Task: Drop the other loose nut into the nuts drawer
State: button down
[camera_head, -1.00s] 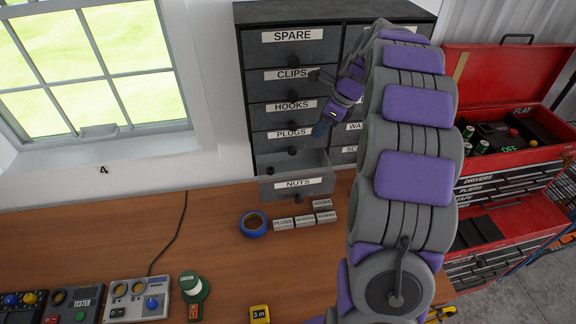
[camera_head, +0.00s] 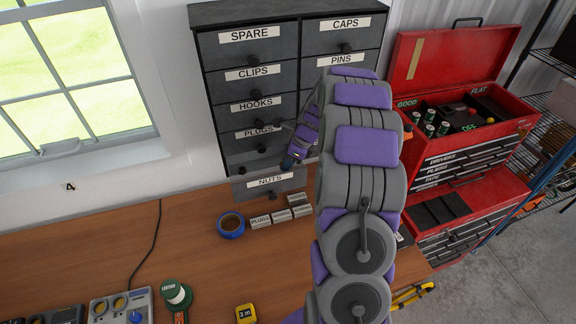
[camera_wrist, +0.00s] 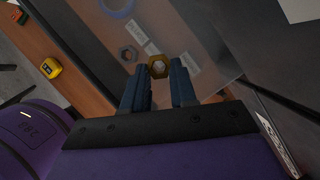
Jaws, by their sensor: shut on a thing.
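The nuts drawer (camera_head: 292,184) is pulled open at the bottom of the left column of the grey cabinet. My gripper (camera_head: 288,162) is low above the drawer, near its right side, and my arm hides part of the cabinet. In the wrist view my gripper (camera_wrist: 160,72) is shut on a brass-coloured hex nut (camera_wrist: 151,73), held at the fingertips. A second, dark grey hex nut (camera_wrist: 127,53) shows beyond the fingers, to the left of the held one. I cannot tell for certain which surface it rests on.
A blue tape roll (camera_head: 231,226) and several small label blocks (camera_head: 261,222) lie on the wooden bench in front of the drawer. A red toolbox (camera_head: 460,140) stands open at right.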

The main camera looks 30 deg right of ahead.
jog(key=shift+f, duration=1.15)
jog(key=shift+f, duration=0.1)
jog(key=shift+f+p, duration=0.3)
jog(key=shift+f, duration=0.15)
jog(key=c, duration=1.2)
grip_release()
jog(key=shift+a, duration=0.1)
jog(key=shift+r, duration=0.35)
jog(key=b+v, duration=0.1)
jog(key=v, duration=1.1)
jog(key=shift+r, duration=0.25)
